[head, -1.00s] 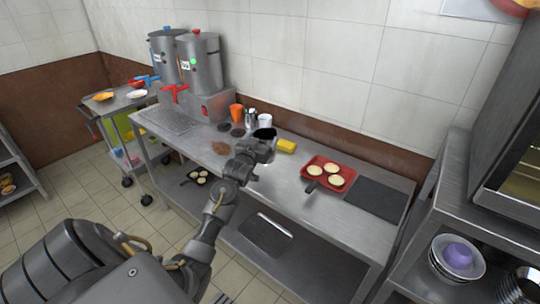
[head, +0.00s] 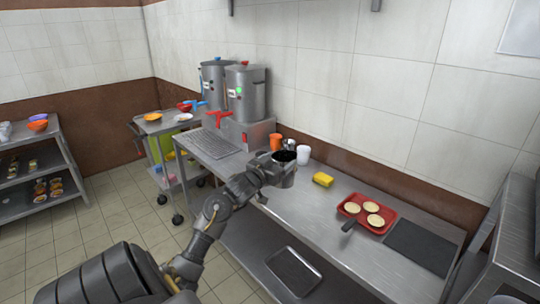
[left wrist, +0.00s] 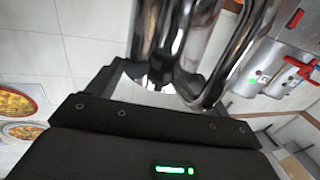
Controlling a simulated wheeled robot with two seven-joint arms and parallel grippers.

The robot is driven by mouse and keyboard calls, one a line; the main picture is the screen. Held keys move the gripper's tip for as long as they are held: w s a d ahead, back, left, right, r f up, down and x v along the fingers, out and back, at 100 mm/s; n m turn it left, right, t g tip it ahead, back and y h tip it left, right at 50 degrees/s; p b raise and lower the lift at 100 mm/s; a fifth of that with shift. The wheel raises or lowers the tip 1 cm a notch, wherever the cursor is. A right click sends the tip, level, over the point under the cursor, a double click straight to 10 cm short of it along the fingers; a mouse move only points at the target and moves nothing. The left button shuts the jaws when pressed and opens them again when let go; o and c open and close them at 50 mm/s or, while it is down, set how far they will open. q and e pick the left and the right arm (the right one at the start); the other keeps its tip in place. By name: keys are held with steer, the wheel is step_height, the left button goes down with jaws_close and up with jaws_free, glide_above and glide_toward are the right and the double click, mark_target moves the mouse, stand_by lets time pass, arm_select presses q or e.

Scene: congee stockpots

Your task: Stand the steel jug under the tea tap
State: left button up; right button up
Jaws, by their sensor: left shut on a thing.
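The steel jug (head: 284,175) is in my left gripper (head: 268,167), above the steel counter; its dark open mouth faces up. In the left wrist view the shiny jug (left wrist: 160,35) and its curved handle fill the upper middle, and my gripper (left wrist: 160,88) is shut on it. Two steel urns stand further left at the back. The front urn (head: 246,95) has a green dot and a red tap (head: 219,119); the rear urn (head: 214,85) has a blue tap (head: 194,105). Their labels are too small to read. My right gripper is not in view.
An orange cup (head: 276,141) and a white cup (head: 303,154) stand behind the jug. A yellow sponge (head: 323,179) and a red tray (head: 368,212) lie to the right.

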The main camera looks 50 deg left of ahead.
arm_select(q)
steer(key=s+d+f+m+h, duration=0.2)
steer(key=s+d+h, duration=0.2)
steer(key=d, duration=0.7)
steer(key=s+d+f+m+g+h, duration=0.1)
steer(key=s+d+f+m+h, duration=0.1)
steer(key=d, duration=1)
steer(key=s+d+f+m+h, duration=0.2)
steer(key=s+d+m+h, duration=0.2)
steer(key=d, duration=0.7)
steer(key=s+h, duration=0.2)
steer(key=s, duration=0.1)
steer(key=shift+s+d+f+g, duration=0.2)
steer(key=shift+s+f+g, duration=0.15)
steer(key=shift+f+g, duration=0.05)
